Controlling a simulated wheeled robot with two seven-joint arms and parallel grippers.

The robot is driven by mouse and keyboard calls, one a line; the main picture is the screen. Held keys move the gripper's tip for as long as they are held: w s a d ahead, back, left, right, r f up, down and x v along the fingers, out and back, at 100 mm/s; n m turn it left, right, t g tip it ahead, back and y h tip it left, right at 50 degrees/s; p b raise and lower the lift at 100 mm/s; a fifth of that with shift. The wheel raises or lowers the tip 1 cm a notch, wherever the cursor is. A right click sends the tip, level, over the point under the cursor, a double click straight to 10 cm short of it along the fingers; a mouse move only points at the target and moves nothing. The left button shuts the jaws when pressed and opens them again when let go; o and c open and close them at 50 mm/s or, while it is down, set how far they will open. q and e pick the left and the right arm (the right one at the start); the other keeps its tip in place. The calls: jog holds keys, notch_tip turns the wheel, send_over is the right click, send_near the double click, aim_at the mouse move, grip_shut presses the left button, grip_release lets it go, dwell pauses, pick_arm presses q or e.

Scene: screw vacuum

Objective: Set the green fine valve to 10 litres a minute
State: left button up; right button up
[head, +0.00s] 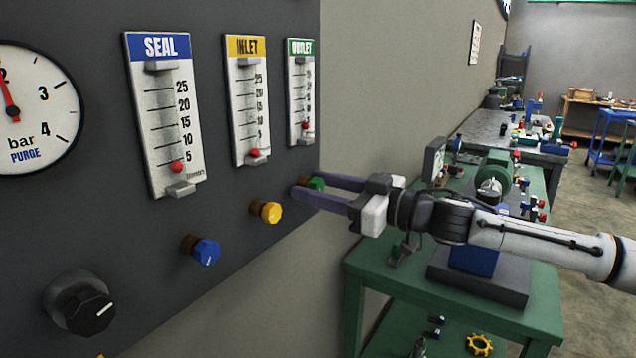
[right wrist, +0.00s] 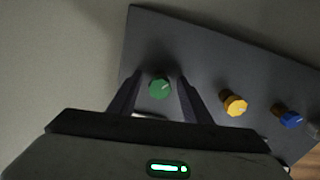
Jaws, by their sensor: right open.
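The green fine valve (head: 317,183) is a small knob low on the dark panel's right edge, under the OUTLET flow meter (head: 301,90). That meter's red ball (head: 305,126) sits near the bottom of its scale, around the lowest mark; its small figures are hard to read. My right gripper (head: 309,186) is open, with one finger on either side of the green knob. In the right wrist view the green knob (right wrist: 160,88) shows between the two fingers (right wrist: 160,80), with gaps at both sides. My left gripper is not in view.
The yellow knob (head: 266,211) and blue knob (head: 201,250) are left of the green one, with a black knob (head: 79,302) further left. INLET (head: 248,100) and SEAL (head: 163,115) meters hang above. A green bench (head: 510,310) stands below my right arm.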

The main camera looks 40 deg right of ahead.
jog(key=c, duration=1)
jog(key=shift+c, duration=0.2)
jog(key=shift+n, duration=0.3)
jog(key=n, duration=0.2)
jog(key=shift+r+n, duration=0.1)
jog(key=shift+n, duration=0.2)
jog(key=n, duration=0.2)
jog(key=shift+n+p, duration=0.4)
jog(key=n, duration=0.5)
jog(key=shift+n, duration=0.3)
